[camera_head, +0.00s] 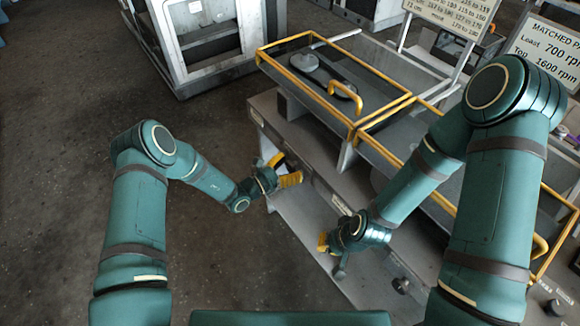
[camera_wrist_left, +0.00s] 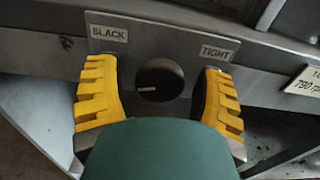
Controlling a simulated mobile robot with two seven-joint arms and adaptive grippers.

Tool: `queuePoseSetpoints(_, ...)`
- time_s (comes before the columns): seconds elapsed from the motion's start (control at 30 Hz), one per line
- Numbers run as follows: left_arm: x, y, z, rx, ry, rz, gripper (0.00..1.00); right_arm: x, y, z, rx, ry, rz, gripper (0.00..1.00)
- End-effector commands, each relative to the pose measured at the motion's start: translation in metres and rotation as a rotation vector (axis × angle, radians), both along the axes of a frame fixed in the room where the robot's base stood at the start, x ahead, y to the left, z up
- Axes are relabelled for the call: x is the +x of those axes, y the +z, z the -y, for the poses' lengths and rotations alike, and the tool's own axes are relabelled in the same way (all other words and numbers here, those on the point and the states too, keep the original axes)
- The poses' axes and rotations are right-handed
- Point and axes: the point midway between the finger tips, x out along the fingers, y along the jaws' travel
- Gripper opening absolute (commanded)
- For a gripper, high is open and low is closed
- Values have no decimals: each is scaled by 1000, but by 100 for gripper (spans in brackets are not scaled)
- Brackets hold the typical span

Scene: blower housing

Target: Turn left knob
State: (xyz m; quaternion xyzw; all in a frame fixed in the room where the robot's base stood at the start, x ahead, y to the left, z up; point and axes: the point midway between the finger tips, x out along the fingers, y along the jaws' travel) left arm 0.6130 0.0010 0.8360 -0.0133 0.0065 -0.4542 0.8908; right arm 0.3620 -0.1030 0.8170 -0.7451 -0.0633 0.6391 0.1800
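The left knob (camera_wrist_left: 160,80) is round and black with a short pale mark lying nearly level. It sits on a grey panel between a SLACK label (camera_wrist_left: 108,34) and a TIGHT label (camera_wrist_left: 216,53). My left gripper (camera_wrist_left: 160,98) is open, with one yellow-padded finger on each side of the knob and a visible gap to it on both sides. In the head view my left gripper (camera_head: 283,170) is at the left part of the machine's front, and it hides the knob there. My right gripper (camera_head: 328,243) hangs lower by the same front; its finger opening is unclear.
The grey machine (camera_head: 262,112) carries yellow-edged guards (camera_head: 300,105) on top, one with a yellow handle (camera_head: 345,95). Another dark knob (camera_head: 401,285) is on the front at lower right. Sign boards (camera_head: 545,50) stand behind. The floor (camera_head: 230,265) at left is clear.

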Motion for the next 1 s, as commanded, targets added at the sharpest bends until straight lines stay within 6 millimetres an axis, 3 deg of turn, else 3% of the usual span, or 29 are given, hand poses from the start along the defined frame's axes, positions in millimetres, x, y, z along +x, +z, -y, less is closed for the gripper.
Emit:
queuePoseSetpoints(0.03, 0, 0, 0, 0, 0, 0, 45, 0, 0, 0, 0, 0, 0, 0)
queuePoseSetpoints(0.13, 0, 0, 0, 0, 0, 0, 10, 0, 0, 0, 0, 0, 0, 0)
queuePoseSetpoints(0.17, 0, 0, 0, 0, 0, 0, 8, 0, 0, 0, 0, 0, 0, 0)
queuePoseSetpoints(0.6, 0, -1, 0, -114, 1, -156, 7, -3, -8, 0, 2, 4, -6, 0)
queuePoseSetpoints(0.87, 0, 0, 0, -114, 0, -157, 7, -2, -8, 0, 2, 4, -6, 0)
queuePoseSetpoints(0.9, 0, 0, 0, -114, 0, -157, 60, -2, -8, 0, 2, 4, -6, 0)
queuePoseSetpoints(0.97, 0, 0, 0, -114, 0, -157, 76, -2, -8, 0, 2, 4, -6, 0)
queuePoseSetpoints(1.0, 0, 0, 0, -114, 0, -157, 76, -2, -8, 0, 2, 4, -6, 0)
